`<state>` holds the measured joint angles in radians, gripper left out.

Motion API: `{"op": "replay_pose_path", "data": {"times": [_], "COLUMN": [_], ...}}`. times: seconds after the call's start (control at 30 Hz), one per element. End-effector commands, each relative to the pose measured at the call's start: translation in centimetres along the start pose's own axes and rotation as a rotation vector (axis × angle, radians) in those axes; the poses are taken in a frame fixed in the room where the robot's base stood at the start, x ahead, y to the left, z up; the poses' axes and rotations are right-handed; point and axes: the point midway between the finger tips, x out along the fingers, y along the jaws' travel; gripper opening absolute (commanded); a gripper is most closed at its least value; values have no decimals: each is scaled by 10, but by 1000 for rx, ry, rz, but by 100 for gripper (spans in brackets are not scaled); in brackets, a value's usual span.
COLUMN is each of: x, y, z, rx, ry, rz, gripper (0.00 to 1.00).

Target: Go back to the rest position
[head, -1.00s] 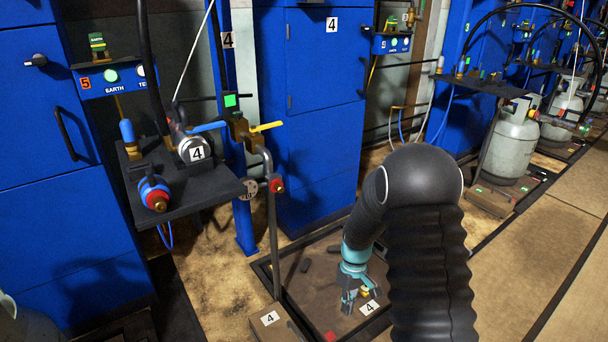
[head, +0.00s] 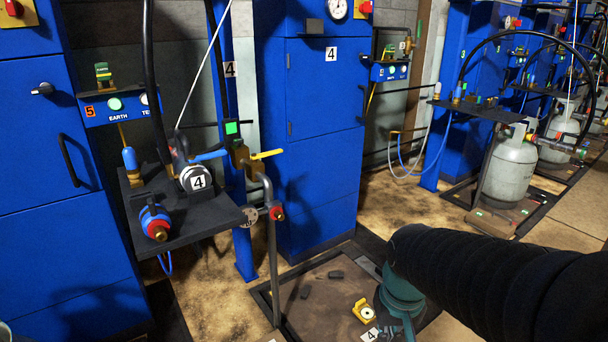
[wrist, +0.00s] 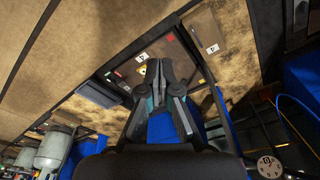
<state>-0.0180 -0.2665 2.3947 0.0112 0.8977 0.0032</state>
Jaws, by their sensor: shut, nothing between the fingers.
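My arm enters from the right of the head view, with its black ribbed sleeve reaching toward the floor scale. My gripper (head: 398,328) is at the bottom of the head view, over the right part of the scale platform (head: 318,302), partly cut off by the frame edge. In the wrist view my gripper (wrist: 157,66) points at the platform, its two dark fingers together with nothing held. A yellow piece with a round pale top (head: 363,311) lies on the platform, left of the gripper and apart from it.
A black shelf (head: 185,215) with the number 4 valve unit stands at left, with a pipe post (head: 272,240) beside the platform. Blue cabinets (head: 325,90) line the back. A grey gas cylinder (head: 510,165) stands at right. Open floor (head: 560,232) lies at right.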

Motion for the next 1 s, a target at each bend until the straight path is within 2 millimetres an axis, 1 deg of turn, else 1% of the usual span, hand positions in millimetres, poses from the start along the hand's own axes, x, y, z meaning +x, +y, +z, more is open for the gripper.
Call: {"op": "replay_pose_path", "data": {"times": [0.03, 0.3, 0.4, 0.53, 0.7, 1.0], "x": [-11, -54, -70, -89, -99, -99], "y": [1, 4, 5, 5, 6, 6], "z": [8, 42, 49, 53, 56, 56], "rx": [-1, -1, 1, 3, 5, 5], "ry": [34, 204, 269, 339, 376, 377], "rz": [2, 10, 11, 11, 12, 12], "gripper": [0, 0, 0, 0, 0, 0]}}
